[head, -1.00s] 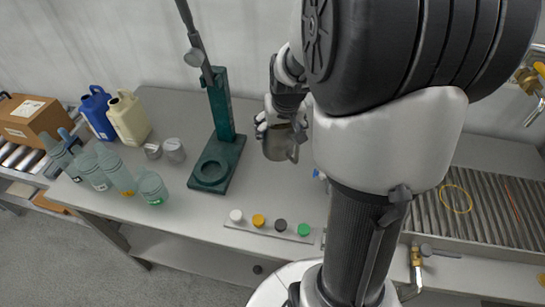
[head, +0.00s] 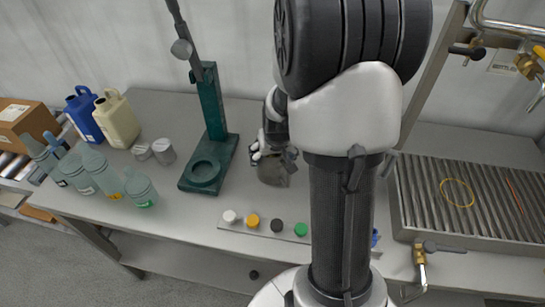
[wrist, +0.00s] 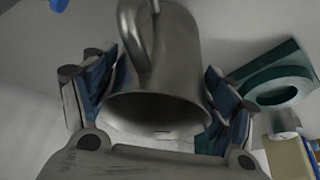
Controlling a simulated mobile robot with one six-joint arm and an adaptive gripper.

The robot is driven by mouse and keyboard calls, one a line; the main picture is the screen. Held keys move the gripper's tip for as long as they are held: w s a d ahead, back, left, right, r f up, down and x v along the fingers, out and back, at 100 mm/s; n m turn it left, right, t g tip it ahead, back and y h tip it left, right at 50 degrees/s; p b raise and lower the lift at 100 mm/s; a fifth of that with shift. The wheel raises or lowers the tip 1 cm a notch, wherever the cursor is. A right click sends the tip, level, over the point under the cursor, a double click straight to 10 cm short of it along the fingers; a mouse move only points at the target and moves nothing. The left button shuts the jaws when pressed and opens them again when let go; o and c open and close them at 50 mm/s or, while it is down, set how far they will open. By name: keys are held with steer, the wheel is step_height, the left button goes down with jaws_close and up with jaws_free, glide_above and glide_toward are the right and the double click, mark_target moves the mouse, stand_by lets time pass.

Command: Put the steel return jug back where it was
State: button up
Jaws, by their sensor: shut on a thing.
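The steel return jug (head: 272,174) is a grey metal jug with a handle. My gripper (head: 268,154) is shut on it, over the bench to the right of the green stand. In the wrist view the jug (wrist: 170,60) fills the space between the two fingers (wrist: 160,100), its dark open mouth toward the camera and its handle at the upper left. I cannot tell whether the jug's base touches the bench. My arm hides part of the bench to the right of the jug.
The green stand (head: 208,165) with a ring base is left of the jug. A strip with white, yellow, dark and green caps (head: 266,237) lies in front. Tins (head: 163,151), beakers (head: 101,173) and jerrycans (head: 117,118) stand left. A ribbed drainer (head: 480,215) is at right.

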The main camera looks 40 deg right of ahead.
steer(key=shift+f, duration=0.15)
steer(key=o, duration=1.5)
steer(key=p+v, duration=0.4)
steer(key=v, duration=0.8)
steer(key=s+a+r+n+y, duration=0.1)
steer(key=s+a+r+n, duration=0.3)
steer(key=a+r, duration=0.65)
steer(key=shift+n+y, duration=0.5)
steer(key=shift+n, duration=0.1)
steer(key=s+a, duration=0.3)
steer(key=s, duration=0.1)
steer(key=s+a, duration=0.2)
steer(key=s, duration=0.1)
steer(key=s+a+r, duration=0.1)
steer(key=s+a, duration=0.2)
steer(key=s, duration=0.1)
steer(key=shift+s+a+r, duration=0.1)
steer(key=shift+s+a, duration=0.2)
steer(key=shift+s, duration=0.05)
